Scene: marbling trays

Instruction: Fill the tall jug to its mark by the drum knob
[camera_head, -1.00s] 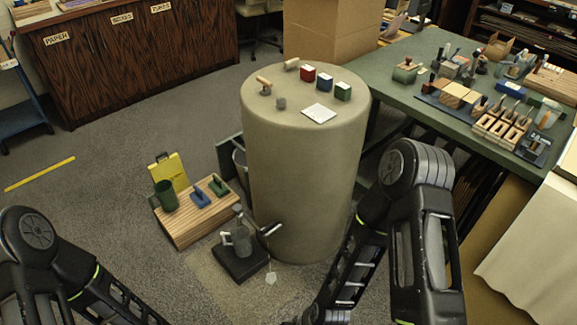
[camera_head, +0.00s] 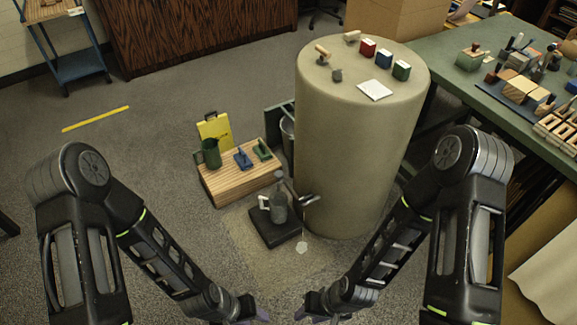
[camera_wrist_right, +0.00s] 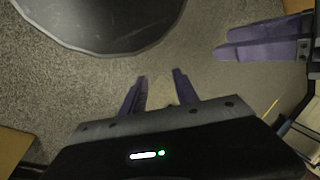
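The drum (camera_head: 350,150) is a large beige cylinder on the floor. A dark tap (camera_head: 308,198) sticks out low on its left side; I cannot make out its knob clearly. A grey jug (camera_head: 279,208) with a pale handle stands upright on a black stand (camera_head: 270,231) beside the tap; its mark and fill level are too small to read. A shorter green jug (camera_head: 211,154) stands on a wooden crate (camera_head: 235,188). My right gripper (camera_head: 306,310) is low in front of the stand, empty and open in the right wrist view (camera_wrist_right: 159,82). My left gripper (camera_head: 262,313) is low beside it, its fingers partly hidden.
A yellow sign (camera_head: 214,128) stands behind the crate, which also bears a blue tool (camera_head: 243,158) and a green tool (camera_head: 262,149). A pale tag (camera_head: 301,248) shows below the tap. Small blocks lie on the drum top. A green table (camera_head: 460,100) stands right.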

